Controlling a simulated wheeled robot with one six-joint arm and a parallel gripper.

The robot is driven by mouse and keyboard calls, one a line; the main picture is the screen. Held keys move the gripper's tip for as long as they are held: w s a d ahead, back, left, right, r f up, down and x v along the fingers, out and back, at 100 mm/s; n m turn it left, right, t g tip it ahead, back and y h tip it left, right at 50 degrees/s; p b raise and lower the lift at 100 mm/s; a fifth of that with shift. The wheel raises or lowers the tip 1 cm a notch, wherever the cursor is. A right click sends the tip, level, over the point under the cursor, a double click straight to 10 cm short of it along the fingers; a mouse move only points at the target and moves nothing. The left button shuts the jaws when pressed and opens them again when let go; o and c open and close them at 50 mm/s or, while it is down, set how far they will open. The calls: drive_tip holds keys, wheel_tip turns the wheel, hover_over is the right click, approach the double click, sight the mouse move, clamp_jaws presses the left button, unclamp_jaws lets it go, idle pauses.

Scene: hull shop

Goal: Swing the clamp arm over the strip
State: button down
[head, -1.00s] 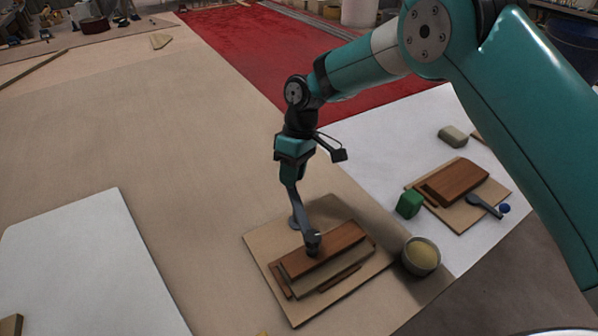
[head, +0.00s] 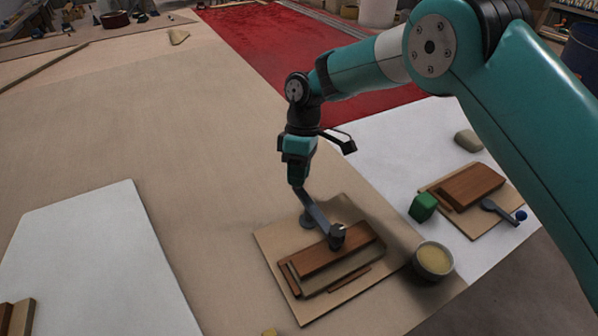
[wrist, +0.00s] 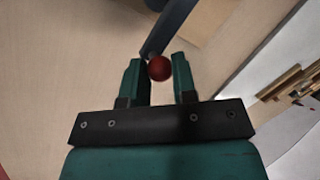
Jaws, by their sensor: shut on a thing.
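The clamp arm (head: 318,214) is a slim blue-grey bar running from under my gripper (head: 298,184) to a dark, short cylinder (head: 337,236). That cylinder sits above the reddish-brown strip (head: 312,262) in the head view; I cannot tell if it touches. A round grey foot (head: 307,219) stands beside the strip. The strip lies on a pale block on a tan board (head: 272,248). In the wrist view a red ball knob (wrist: 159,68) at the bar's end is between my fingers, which are shut on it. The knob is hidden in the head view.
A bowl of yellowish stuff (head: 433,260) stands right of the board. Beyond it are a green block (head: 422,207) and a second board (head: 465,222) with a blue-knobbed clamp (head: 503,211). A white sheet (head: 95,265) lies left. Bare tan surface lies between.

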drive_tip(key=c, duration=0.9)
unclamp_jaws()
drive_tip(key=shift+a, duration=0.15)
drive_tip(key=shift+r, duration=0.15)
drive_tip(key=p+v, duration=1.5)
drive_tip(key=v, duration=0.2)
drive_tip(key=shift+s+r, duration=0.1)
drive_tip(key=shift+r, duration=0.1)
